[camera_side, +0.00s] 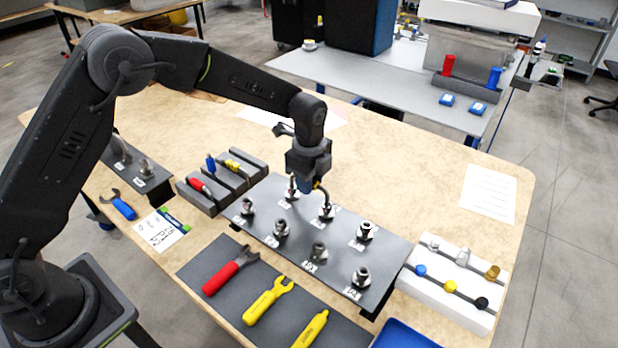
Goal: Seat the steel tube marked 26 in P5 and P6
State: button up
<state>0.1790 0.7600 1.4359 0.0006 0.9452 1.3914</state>
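A dark fitting plate (263,228) on the wooden table carries two rows of steel fittings with small white labels too small to read. My gripper (307,188) points down over the back row, between the back-left fitting (292,193) and the back-middle fitting (326,211). A thin bent steel tube (321,191) shows beside the fingers, curving down toward the back-middle fitting. Its middle is hidden by the gripper, and its marking is not legible. I cannot tell whether the fingers are closed on it or whether its ends are fully seated.
The back-right fitting (366,231) stands clear. A grey tool holder (206,205) is left of the plate. A dark mat (235,305) with wrenches lies in front, and a white block (440,298) with coloured caps stands right. The table's back right is mostly free.

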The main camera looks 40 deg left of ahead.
jog(key=o, duration=0.4)
jog(key=shift+c, duration=0.2)
notch_tip(320, 180, up, 14)
dwell(0.4)
